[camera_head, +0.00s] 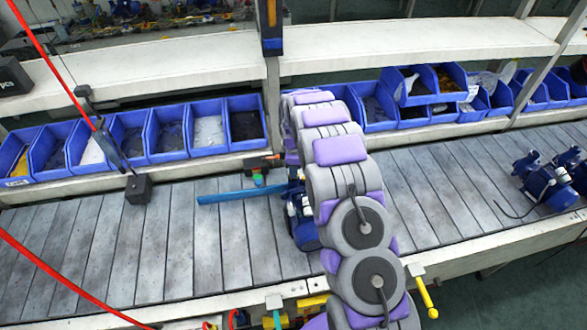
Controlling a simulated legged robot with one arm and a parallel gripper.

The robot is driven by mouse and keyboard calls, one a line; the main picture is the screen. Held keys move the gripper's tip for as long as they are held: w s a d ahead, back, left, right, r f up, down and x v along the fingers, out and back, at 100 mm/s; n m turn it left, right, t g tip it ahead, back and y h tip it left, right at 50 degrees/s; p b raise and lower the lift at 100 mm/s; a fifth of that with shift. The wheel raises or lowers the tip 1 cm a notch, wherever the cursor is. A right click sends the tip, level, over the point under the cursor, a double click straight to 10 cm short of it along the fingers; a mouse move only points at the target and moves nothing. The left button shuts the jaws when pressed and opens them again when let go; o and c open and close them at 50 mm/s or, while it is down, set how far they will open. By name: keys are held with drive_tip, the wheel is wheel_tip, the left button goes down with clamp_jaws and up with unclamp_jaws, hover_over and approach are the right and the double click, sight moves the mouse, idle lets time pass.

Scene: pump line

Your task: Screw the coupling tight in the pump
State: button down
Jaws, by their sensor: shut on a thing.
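A blue pump (304,228) stands on the slatted conveyor (160,245), partly covered by my grey and purple arm. A long flat blue bar (240,196) reaches left from beside the pump. My gripper is hidden behind my own arm, which arches over the pump. I cannot make out the coupling or how it sits in the pump. Two more blue pumps stand on the conveyor at the right, the nearer one (548,186) with a dark cable.
Blue bins (188,132) line the conveyor's far side below a white shelf (170,62). A small orange and black device (262,165) sits near the bar. A black block (138,189) on a post stands at the left. A yellow handle (428,298) sticks out at the front edge.

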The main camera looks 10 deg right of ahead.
drive_tip(key=m, duration=0.3)
idle(0.4)
drive_tip(key=c, duration=1)
unclamp_jaws()
drive_tip(key=shift+n, duration=1.6)
drive_tip(key=n, duration=0.3)
